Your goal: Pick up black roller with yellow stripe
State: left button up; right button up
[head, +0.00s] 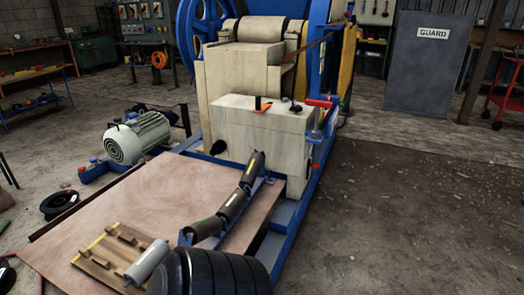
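Several dark rollers lie end to end in a sloping row on a blue frame at the right edge of the wooden board. The upper one, a black roller with a yellow stripe (254,170), is nearest the concrete block. Below it lie a middle dark roller (232,206) and a lower dark roller (205,228) with a small greenish mark. The stripes are small and hard to read at this size.
The wooden board (150,200) holds a pegged wooden rack (102,258) and a grey cylinder (147,262). The crusher's concrete block (250,130) stands behind the rollers.

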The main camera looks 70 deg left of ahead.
aim_at(251, 172)
jog(key=i+j+u, duration=0.1)
jog(key=i+u, duration=0.7)
jog(key=i+l+u, duration=0.1)
jog(key=i+u, duration=0.15)
jog(key=u, duration=0.15)
jog(key=i+l+u, duration=0.2)
jog(key=u, duration=0.2)
jog(key=i+j+u, duration=0.1)
jog(key=u, duration=0.4)
jog(key=i+u, duration=0.2)
jog(key=u, duration=0.25)
jog(key=i+u, duration=0.15)
jog(key=u, duration=0.35)
jog(key=i+u, duration=0.15)
jog(key=u, duration=0.35)
jog(key=i+l+u, duration=0.1)
jog(key=u, duration=0.35)
jog(key=i+l+u, duration=0.15)
jog(key=u, duration=0.35)
jog(key=i+l, duration=0.05)
jog(key=i, duration=0.05)
